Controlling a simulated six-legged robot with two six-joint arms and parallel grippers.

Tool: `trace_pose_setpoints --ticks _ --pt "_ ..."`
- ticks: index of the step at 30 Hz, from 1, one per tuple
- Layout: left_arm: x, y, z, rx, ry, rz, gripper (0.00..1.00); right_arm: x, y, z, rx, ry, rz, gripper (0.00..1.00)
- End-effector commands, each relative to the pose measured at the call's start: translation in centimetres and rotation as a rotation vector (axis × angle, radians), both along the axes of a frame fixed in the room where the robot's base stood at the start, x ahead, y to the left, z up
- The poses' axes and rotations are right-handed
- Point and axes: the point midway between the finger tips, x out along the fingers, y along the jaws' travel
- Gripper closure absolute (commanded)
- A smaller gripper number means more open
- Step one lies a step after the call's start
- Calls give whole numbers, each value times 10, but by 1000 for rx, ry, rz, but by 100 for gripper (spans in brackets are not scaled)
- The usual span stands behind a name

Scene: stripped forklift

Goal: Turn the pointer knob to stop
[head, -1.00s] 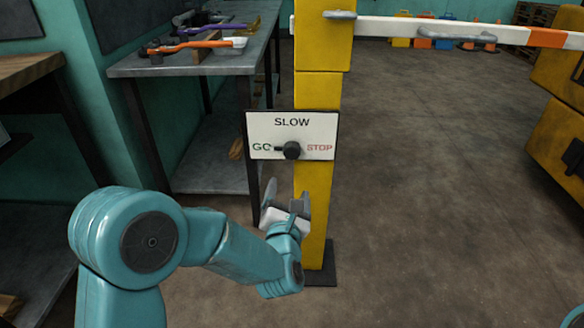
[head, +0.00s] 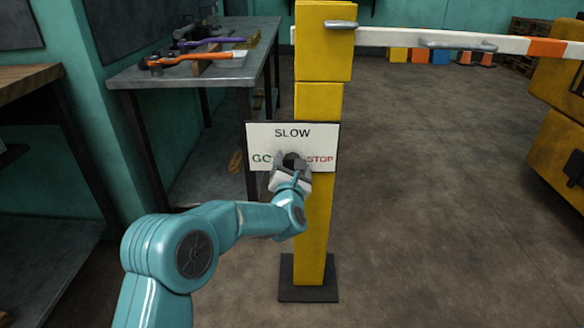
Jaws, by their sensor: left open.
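The pointer knob (head: 291,159) is dark and round, on a white sign plate (head: 323,139) fixed to a yellow post (head: 312,225). The plate reads SLOW at the top, GO at the left and STOP at the right. My left gripper (head: 292,163) is open in front of the knob, with one finger at each side of it. I cannot tell whether the fingers touch the knob. The pointer is hidden by the gripper. My right gripper is not in view.
A white and orange barrier arm (head: 470,43) runs right from the post top. A grey workbench (head: 190,75) with tools stands at the left. A yellow machine (head: 556,125) is at the right edge. The floor between is clear.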

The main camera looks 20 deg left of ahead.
Motion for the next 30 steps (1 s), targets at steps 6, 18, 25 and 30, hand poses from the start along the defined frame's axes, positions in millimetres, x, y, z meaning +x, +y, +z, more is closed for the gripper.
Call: trace_pose_setpoints --ticks 6,18,25,30 --pt "0 0 0 0 0 0 31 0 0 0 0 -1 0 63" --pt "0 0 0 10 4 0 81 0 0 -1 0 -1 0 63" --pt "0 0 -1 95 28 0 80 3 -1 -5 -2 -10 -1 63" --pt "0 -1 -1 218 63 0 80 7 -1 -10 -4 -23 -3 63"
